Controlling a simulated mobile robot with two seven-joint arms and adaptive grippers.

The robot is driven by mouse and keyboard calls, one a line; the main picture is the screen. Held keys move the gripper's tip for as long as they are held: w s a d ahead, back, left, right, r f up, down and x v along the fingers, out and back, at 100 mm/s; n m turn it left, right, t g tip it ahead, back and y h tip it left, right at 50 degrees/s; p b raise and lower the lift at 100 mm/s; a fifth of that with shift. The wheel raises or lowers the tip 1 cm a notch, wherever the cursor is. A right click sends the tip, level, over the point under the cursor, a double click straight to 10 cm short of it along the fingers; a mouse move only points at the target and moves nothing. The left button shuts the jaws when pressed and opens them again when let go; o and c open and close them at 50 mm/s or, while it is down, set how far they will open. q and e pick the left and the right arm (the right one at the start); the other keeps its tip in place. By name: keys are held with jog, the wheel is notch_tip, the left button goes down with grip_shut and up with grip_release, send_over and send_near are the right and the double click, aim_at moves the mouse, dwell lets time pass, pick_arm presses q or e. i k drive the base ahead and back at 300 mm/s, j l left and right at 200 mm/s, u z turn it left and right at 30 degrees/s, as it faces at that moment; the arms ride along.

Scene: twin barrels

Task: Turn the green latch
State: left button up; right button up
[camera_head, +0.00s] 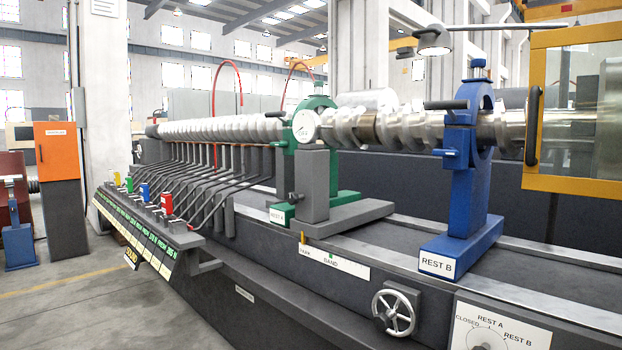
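I cannot tell for sure whether this is the green latch. A white round dial gauge (305,126) on a grey post stands in front of the rest and hides part of it. Neither of my grippers is in view.
A blue rest (466,190) labelled REST B, with a dark handle (446,104), stands to the right. A handwheel (395,312) and a dial panel (500,328) are on the bed front. Rods and colored blocks crowd the left. Floor is clear at lower left.

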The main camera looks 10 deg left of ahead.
aim_at(280, 144)
jog(key=i+j, duration=0.1)
jog(key=j, duration=0.3)
jog(key=i+j, duration=0.1)
jog(key=j, duration=0.35)
jog(key=i+j, duration=0.1)
jog(key=j, duration=0.3)
jog(key=i+j, duration=0.1)
jog(key=j, duration=0.3)
